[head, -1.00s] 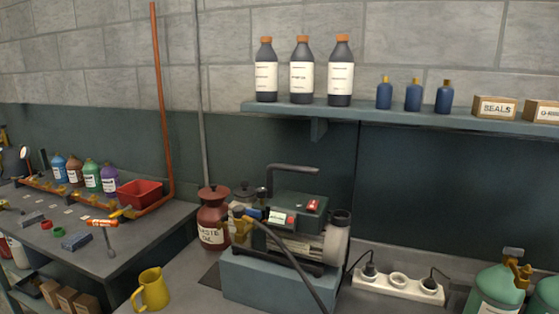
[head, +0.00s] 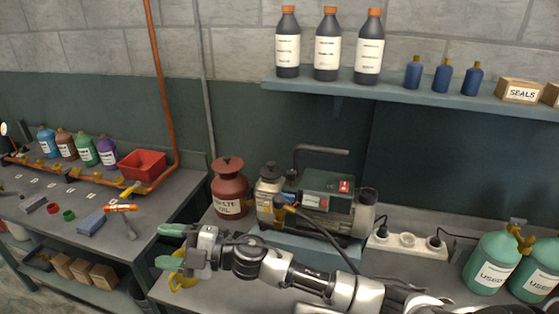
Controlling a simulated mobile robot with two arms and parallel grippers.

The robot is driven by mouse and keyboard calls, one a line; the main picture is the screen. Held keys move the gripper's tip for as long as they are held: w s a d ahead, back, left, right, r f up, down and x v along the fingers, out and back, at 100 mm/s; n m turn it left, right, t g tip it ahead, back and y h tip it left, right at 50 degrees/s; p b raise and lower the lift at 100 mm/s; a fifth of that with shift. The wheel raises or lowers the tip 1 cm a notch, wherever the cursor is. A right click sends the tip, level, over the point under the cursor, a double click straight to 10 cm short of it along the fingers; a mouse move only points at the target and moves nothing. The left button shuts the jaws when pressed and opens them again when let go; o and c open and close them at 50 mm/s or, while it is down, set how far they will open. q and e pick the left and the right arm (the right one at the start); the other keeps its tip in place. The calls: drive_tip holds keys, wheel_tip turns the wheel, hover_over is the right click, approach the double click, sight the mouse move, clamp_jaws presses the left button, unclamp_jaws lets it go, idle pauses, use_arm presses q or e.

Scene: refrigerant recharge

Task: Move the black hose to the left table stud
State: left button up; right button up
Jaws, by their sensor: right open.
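The black hose (head: 325,238) runs from a brass fitting (head: 281,201) at the front of the vacuum pump (head: 325,200) down to the right. Its lower end goes out of sight behind my right arm. My right gripper (head: 166,246) has two green fingertips, spread apart with nothing between them. It is at the front left of the pump bench, over the yellow jug, well left of the hose. I cannot make out which part on the left table (head: 60,205) is the stud. My left gripper is not in view.
The yellow jug (head: 182,281) is partly hidden by my right gripper. A waste oil can (head: 229,188) stands left of the pump. A red bin (head: 143,163) sits by the orange pipe.

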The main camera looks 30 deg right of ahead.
wheel_tip(320, 180, up, 3)
drive_tip(key=s+n+g+p, duration=0.1)
drive_tip(key=s+n+g, duration=0.1)
drive_tip(key=n+g, duration=0.6)
wheel_tip(320, 180, up, 7)
drive_tip(key=g+h+p, duration=0.2)
drive_tip(key=g+h, duration=0.1)
drive_tip(key=h, duration=1.3)
hover_over(279, 198)
drive_tip(key=shift+a+f+n, duration=0.15)
drive_tip(key=shift+a+n, duration=0.1)
drive_tip(key=shift+n, duration=0.05)
drive_tip(key=shift+d+h, duration=0.3)
wheel_tip(279, 198, down, 8)
drive_tip(key=b, duration=0.5)
drive_tip(key=shift+f, duration=0.25)
drive_tip(key=shift+f, duration=0.1)
drive_tip(key=shift+a, duration=0.1)
drive_tip(key=c, duration=1)
